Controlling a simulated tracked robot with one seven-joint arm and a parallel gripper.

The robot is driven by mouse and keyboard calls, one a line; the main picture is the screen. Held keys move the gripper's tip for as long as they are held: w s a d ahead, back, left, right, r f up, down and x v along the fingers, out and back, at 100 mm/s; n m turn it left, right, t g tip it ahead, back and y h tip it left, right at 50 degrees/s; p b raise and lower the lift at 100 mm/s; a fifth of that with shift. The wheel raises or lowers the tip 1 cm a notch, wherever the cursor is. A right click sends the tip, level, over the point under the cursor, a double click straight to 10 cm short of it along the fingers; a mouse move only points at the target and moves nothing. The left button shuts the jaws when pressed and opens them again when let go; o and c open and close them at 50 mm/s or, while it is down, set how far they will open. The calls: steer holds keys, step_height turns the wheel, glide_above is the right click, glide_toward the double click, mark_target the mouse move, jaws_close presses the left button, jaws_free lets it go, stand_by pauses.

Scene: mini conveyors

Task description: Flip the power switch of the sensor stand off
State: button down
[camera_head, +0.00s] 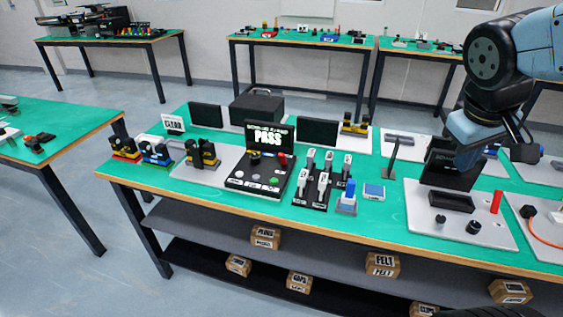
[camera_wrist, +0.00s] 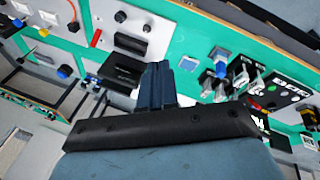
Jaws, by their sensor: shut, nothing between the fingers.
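I cannot tell for certain which thing is the sensor stand, and no power switch is clearly readable. One candidate is the slanted dark post (camera_head: 393,154) on a small foot at the back of the bench. Another is the light plate (camera_head: 418,233) with a black upright box, a tray, a red rod and dark knobs. My gripper (camera_wrist: 157,72) is shut and empty in the wrist view, above the bench beside the black box (camera_wrist: 119,70). In the head view my wrist hangs over that box, and my fingertips are hard to make out.
A blue-topped part (camera_head: 347,193) and a small blue square device (camera_head: 374,191) lie left of the plate. Further left are a black rack with several light handles (camera_head: 323,180) and a control box with a PASS screen (camera_head: 269,136). Green bench top (camera_head: 300,228) is clear along the front.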

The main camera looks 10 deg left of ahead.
mark_target(283, 158)
steer(key=w+a+f+n+t+h, duration=0.2)
steer(key=w+a+f+n+h, duration=0.1)
steer(key=w+a+f+n, duration=0.4)
steer(key=w+a+f+n+t+h, duration=0.35)
steer(key=w+a+n, duration=0.25)
steer(key=a+n, duration=0.35)
steer(key=s+a+f+n+t+y, duration=0.1)
steer(key=a+f+n+t+y, duration=0.1)
steer(key=a+f+n, duration=0.2)
steer(key=s+a+f+n+t+y, duration=0.2)
steer(key=a+f+n+y, duration=0.1)
steer(key=a, duration=0.8)
steer(key=s+a+f+n+t+y, duration=0.1)
steer(key=a+f+n+t+y, duration=0.1)
steer(key=a+f+n, duration=0.3)
steer(key=a+n, duration=0.2)
steer(key=a, duration=0.1)
steer(key=shift+s+a+f+y, duration=0.15)
steer(key=shift+s+f+y, duration=0.1)
steer(key=shift+s+y, duration=0.15)
steer(key=shift+w+h, duration=0.1)
steer(key=shift+h, duration=0.15)
